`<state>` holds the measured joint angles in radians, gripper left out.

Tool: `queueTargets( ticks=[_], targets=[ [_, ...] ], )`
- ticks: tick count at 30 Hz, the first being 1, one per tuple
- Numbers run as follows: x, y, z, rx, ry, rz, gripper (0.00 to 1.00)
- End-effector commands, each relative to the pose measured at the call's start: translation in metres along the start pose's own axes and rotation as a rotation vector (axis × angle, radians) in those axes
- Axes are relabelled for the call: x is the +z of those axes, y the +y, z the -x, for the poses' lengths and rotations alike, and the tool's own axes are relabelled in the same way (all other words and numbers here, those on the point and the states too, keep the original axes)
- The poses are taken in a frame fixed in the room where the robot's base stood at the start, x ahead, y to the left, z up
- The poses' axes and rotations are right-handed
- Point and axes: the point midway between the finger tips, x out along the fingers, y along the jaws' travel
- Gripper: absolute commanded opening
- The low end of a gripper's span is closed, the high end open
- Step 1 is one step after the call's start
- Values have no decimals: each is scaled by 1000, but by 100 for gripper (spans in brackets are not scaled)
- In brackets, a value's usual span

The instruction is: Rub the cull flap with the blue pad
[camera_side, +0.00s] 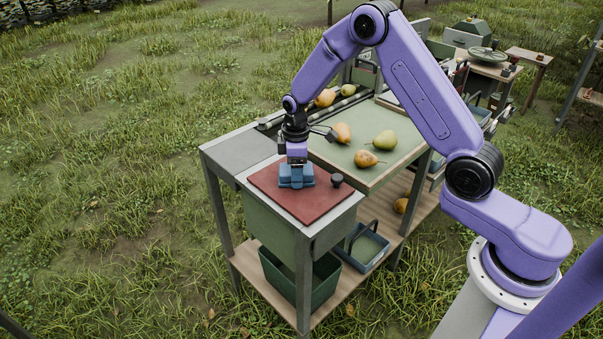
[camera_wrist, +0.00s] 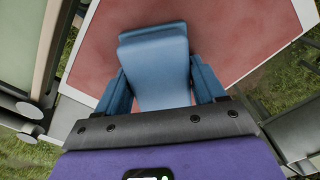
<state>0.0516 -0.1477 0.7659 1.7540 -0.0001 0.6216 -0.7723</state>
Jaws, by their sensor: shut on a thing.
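The cull flap is the flat red panel (camera_side: 310,203) on top of the green bin at the near end of the bench, with a dark knob (camera_side: 336,180) at its right side. It also fills much of the wrist view (camera_wrist: 225,35). My gripper (camera_side: 296,180) points down over the flap and is shut on the blue pad (camera_side: 307,177). In the wrist view the pad (camera_wrist: 158,65) sits between the two blue fingers. The pad is at or very near the flap's surface; whether it touches cannot be told for sure.
Several pears lie on the green sorting tray (camera_side: 344,172) behind and right of the flap. A green crate (camera_side: 325,283) and a blue basket (camera_side: 361,247) stand on the lower shelf. A grey surface (camera_side: 235,157) borders the flap at the left. Grass lies around the bench.

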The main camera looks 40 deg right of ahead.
Motion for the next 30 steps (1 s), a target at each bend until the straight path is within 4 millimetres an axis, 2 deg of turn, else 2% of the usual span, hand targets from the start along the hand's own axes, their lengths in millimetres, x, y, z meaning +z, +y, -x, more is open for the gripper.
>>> queueTargets(
  ticks=[26,29,30],
  targets=[
    [-51,61,-1,0,0,1,41],
    [-53,62,4,0,0,1,41],
    [-53,63,18,4,4,1,41]
  ],
)
